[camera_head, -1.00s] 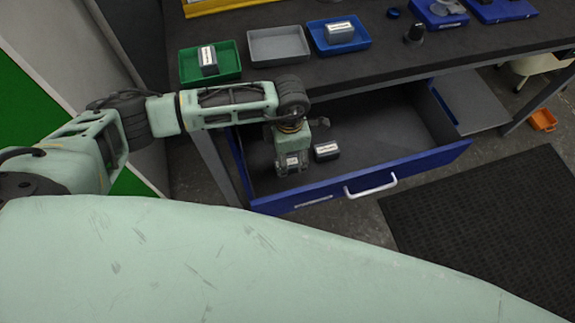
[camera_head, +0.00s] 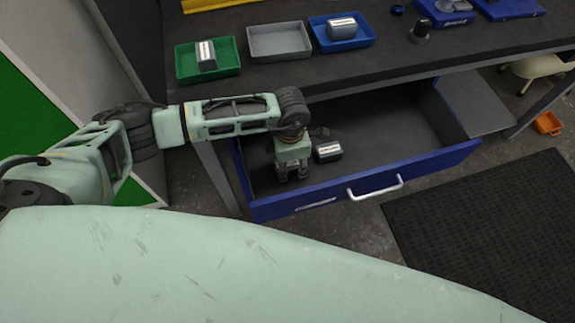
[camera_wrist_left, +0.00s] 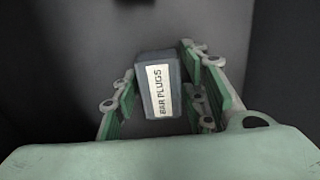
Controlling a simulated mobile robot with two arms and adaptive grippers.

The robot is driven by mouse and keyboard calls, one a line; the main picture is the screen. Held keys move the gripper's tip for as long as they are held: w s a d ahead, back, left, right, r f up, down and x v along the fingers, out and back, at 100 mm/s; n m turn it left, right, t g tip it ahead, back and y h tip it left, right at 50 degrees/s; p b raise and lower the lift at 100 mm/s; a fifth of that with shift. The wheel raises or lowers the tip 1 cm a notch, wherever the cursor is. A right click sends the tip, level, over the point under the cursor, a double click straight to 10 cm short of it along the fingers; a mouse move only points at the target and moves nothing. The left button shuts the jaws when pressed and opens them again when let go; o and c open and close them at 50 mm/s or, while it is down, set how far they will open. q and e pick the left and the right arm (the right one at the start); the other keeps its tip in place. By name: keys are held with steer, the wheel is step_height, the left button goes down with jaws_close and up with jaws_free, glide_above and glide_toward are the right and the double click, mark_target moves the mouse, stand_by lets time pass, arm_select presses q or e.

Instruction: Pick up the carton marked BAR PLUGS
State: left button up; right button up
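The carton marked BAR PLUGS (camera_wrist_left: 158,88) is dark grey with a white label in the left wrist view. It stands between the two fingers of my left gripper (camera_wrist_left: 163,97), which are spread on either side of it with narrow gaps. In the head view my left gripper (camera_head: 291,176) points down into the open blue drawer (camera_head: 424,164), near its left end, and largely hides that carton. A second dark carton with a white label (camera_head: 328,151) lies in the drawer just right of the gripper; its text is too small to read. My right gripper is not in view.
A dark workbench (camera_head: 290,75) stands above the drawer. On it are a green tray (camera_head: 222,72) and a blue tray (camera_head: 362,43), each holding a carton, with an empty grey tray (camera_head: 280,54) between them. The drawer's right part is clear. A black mat (camera_head: 490,220) lies on the floor.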

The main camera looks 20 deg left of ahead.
arm_select(q)
steer(key=c, duration=0.7)
